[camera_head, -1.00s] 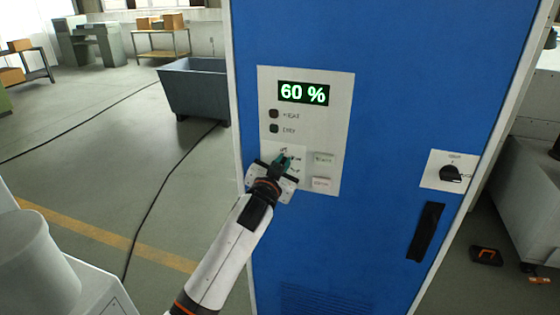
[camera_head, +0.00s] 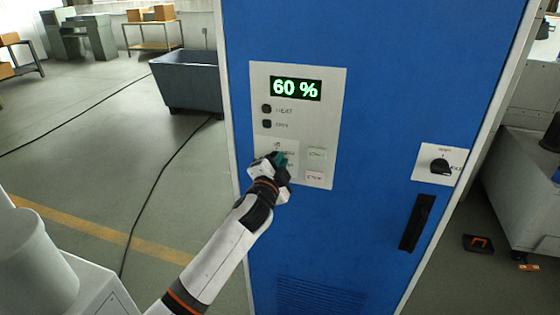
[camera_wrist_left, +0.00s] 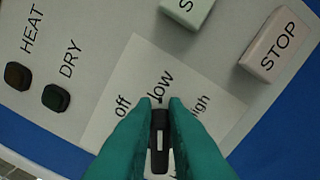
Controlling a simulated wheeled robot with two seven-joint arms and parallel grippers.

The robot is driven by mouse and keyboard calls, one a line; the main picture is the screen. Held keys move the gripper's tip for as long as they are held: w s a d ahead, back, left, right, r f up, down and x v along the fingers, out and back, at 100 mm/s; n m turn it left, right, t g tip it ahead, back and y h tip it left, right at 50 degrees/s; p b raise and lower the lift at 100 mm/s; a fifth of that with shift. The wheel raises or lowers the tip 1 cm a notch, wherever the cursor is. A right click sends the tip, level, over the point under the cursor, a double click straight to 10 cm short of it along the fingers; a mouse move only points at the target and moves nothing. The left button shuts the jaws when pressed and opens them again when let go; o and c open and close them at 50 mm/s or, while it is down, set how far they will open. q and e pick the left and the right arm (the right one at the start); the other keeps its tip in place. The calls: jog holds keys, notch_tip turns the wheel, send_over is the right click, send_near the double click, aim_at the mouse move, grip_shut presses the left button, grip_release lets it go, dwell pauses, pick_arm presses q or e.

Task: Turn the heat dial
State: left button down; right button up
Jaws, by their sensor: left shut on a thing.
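The heat dial (camera_wrist_left: 160,142) is a black knob with a white mark, in the left wrist view. It sits on a pale plate (camera_wrist_left: 130,75) printed "off", "low" and "high"; its white mark lies in line with "low". My left gripper (camera_wrist_left: 160,108), with teal fingers, is shut on the dial, one finger on each side. In the head view my left gripper (camera_head: 280,160) is at the panel (camera_head: 335,110) of the blue cabinet and hides the dial. My right gripper is not in view.
The display (camera_head: 297,89) reads "60 %". Dark HEAT (camera_head: 266,108) and DRY (camera_head: 267,124) lamps sit below it. A rotary switch (camera_head: 440,166) and black handle (camera_head: 417,222) are further right.

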pick_arm(q)
jog(key=shift+a+f, duration=0.2)
jog(key=shift+f, duration=0.25)
jog(key=c, duration=1.5)
grip_release()
jog(key=shift+w+r, duration=0.1)
jog(key=shift+o, duration=0.2)
jog(key=shift+a+r, duration=0.1)
jog(key=shift+r, duration=0.1)
jog(key=b+v, duration=0.2)
jog(key=v, duration=1)
jog(key=shift+b, duration=0.4)
